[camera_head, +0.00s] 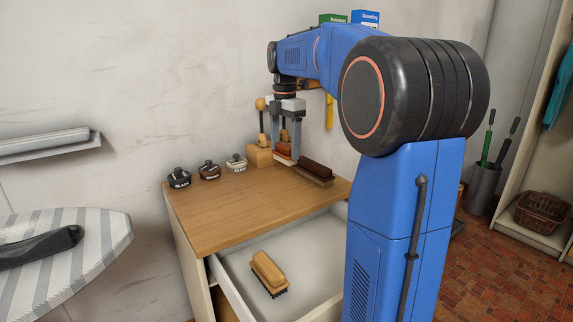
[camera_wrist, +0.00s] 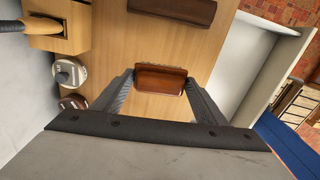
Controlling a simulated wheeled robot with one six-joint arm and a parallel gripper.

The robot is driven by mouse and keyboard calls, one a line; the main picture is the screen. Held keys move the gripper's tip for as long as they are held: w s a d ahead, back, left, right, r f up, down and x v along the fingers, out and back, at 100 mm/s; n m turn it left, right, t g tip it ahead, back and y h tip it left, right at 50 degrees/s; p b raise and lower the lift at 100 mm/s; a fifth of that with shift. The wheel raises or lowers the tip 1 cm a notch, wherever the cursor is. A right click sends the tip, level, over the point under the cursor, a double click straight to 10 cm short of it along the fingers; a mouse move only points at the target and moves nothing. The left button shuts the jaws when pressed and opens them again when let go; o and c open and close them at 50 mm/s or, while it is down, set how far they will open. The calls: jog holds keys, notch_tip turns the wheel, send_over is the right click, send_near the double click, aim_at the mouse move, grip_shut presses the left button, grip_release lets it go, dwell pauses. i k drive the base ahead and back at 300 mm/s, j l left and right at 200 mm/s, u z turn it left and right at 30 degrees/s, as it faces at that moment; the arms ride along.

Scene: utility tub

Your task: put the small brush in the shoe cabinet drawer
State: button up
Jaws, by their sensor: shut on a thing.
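A small reddish-brown brush (camera_head: 284,152) is between the fingers of my gripper (camera_head: 286,146), over the back part of the cabinet top. In the wrist view, the brush (camera_wrist: 161,79) lies crosswise between the two fingertips (camera_wrist: 160,84), with the wooden top behind it. My gripper is shut on it. How far it is above the top is hard to tell. The shoe cabinet (camera_head: 235,212) has its white drawer (camera_head: 312,250) pulled open at the front; the drawer also shows in the wrist view (camera_wrist: 243,55). A tan brush (camera_head: 268,272) with dark bristles lies in the drawer.
A larger dark brown brush (camera_head: 316,170) lies on the top, right of my gripper. A wooden block holding a round-knobbed handle (camera_head: 260,156) stands at the back. Several polish tins (camera_head: 209,170) line the left back. An ironing board (camera_head: 70,240) is at left. The top's front is clear.

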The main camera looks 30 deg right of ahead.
aim_at(317, 273)
jog(key=k+j, duration=0.35)
jog(key=j, duration=0.15)
jog(key=k+j, duration=0.35)
jog(key=j, duration=0.2)
jog(key=k+j, duration=0.4)
jog(key=j, duration=0.1)
